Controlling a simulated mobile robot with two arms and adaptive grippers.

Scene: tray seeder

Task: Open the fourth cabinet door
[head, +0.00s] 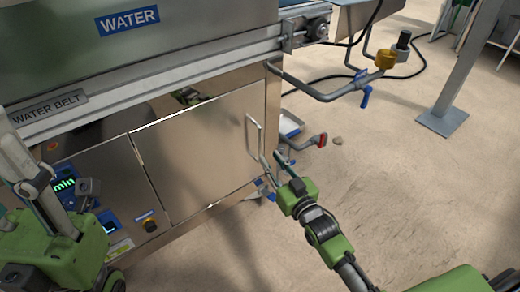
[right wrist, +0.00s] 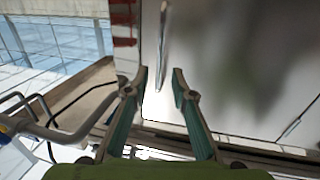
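A steel cabinet door (head: 195,155) fills the lower front of the machine in the head view. It looks shut, with a bright line along its top edge. Its upright bar handle (head: 250,132) is near its right edge. My right gripper (head: 270,157) is just below and right of the handle, fingers pointing at it. In the right wrist view the fingers (right wrist: 161,74) are apart and empty, and the handle (right wrist: 162,45) shows ahead of the gap between them. My left arm's green body (head: 65,250) is at the lower left; its fingers are not clear.
A control panel (head: 75,190) with a lit display is left of the door. A bent grey pipe (head: 325,95) with a blue valve lever (head: 365,97) sticks out above right. A red-ended pipe (head: 315,141) is low beside the cabinet. The floor (head: 410,190) at right is mostly clear.

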